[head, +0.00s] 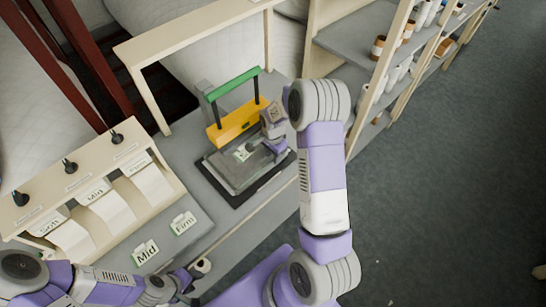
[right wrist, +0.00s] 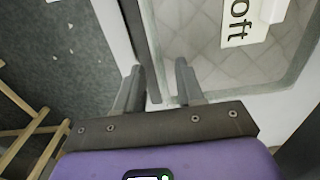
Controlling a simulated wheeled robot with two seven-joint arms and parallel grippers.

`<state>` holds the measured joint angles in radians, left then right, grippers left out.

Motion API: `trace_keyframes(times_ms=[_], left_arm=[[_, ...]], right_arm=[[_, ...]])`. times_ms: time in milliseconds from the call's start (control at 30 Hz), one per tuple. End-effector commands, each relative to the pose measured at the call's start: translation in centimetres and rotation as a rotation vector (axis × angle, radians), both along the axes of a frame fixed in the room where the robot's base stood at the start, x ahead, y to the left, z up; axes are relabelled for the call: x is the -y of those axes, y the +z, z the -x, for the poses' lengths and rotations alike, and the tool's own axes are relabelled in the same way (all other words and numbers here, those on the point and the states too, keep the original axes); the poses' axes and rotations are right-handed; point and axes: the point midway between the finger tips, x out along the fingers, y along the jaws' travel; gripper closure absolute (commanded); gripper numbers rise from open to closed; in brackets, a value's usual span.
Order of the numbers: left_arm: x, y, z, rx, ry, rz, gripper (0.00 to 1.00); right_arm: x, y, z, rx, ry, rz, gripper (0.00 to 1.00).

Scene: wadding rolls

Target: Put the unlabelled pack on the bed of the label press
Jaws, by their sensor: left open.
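The label press has a green handle (head: 233,82), a yellow head (head: 238,122) and a grey bed (head: 232,178). My left gripper (head: 190,278) is open by a small white roll (head: 203,265) with a dark end at the counter's front. I cannot tell whether this roll is the unlabelled pack.
Cards marked Mid (head: 145,253) and Firm (head: 183,223) lie on a grey mat. Behind them a wooden rack (head: 80,180) holds Soft, Mid and Firm sheets. A wooden frame (head: 150,90) stands behind the press. Shelves (head: 350,42) with rolls stand at upper right; open floor lies right.

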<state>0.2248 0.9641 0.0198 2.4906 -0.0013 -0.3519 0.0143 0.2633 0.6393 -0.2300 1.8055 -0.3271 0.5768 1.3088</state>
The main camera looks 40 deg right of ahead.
Motion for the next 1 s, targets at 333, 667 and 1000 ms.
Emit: trace_keyframes(times_ms=[333,667,1000], left_arm=[[0.0,0.1,0.0,0.0,0.0,0.0,0.57],[0.0,0.1,0.0,0.0,0.0,0.0,0.57],[0.0,0.1,0.0,0.0,0.0,0.0,0.57]], right_arm=[[0.0,7.6,0.0,0.004,0.001,0.002,0.62],[0.0,10.3,0.1,0.0,0.0,0.0,0.62],[0.0,10.3,0.1,-0.001,0.0,0.0,0.62]])
